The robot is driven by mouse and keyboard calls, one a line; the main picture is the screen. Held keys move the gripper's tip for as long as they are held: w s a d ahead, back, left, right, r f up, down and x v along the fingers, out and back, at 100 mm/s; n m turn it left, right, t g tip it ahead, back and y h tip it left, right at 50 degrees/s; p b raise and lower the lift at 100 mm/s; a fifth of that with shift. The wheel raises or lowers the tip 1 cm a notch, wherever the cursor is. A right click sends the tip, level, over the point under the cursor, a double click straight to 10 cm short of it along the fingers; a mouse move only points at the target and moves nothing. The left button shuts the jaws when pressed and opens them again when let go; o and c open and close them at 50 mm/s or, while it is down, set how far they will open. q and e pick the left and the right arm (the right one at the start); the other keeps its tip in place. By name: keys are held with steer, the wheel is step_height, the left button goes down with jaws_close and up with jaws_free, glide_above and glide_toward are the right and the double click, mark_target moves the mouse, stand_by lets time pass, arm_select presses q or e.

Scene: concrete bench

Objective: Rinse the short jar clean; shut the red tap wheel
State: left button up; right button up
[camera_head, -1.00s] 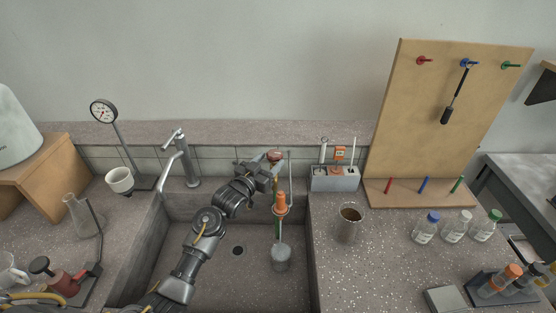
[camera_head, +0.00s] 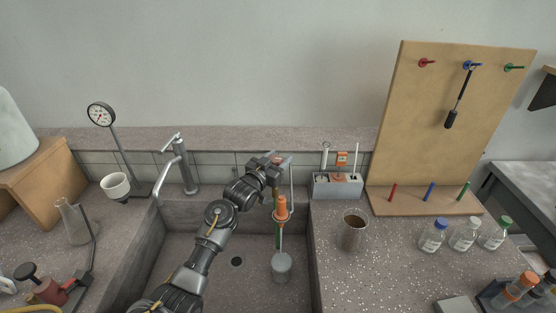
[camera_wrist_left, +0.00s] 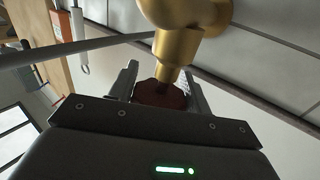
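The red tap wheel (camera_head: 275,160) is at the back of the sink, mostly hidden behind my left gripper (camera_head: 270,165). In the left wrist view the dark red wheel (camera_wrist_left: 160,94) lies between the two fingers of my left gripper (camera_wrist_left: 160,85), below a brass tap body (camera_wrist_left: 182,22). The fingers flank the wheel closely; whether they press on it is unclear. A short, greyish clear jar (camera_head: 281,268) is low in the sink, below an orange fitting (camera_head: 281,207) with a green strip under it. Any dirt in the jar is too small to tell. My right gripper is not visible.
A metal tap (camera_head: 181,165) stands left of the wheel. A pegboard (camera_head: 425,130) stands behind. The sink's left floor (camera_head: 185,255) is free apart from my arm.

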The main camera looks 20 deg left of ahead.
arm_select(q)
steer(key=shift+m+h, duration=0.3)
steer(key=shift+h, duration=0.2)
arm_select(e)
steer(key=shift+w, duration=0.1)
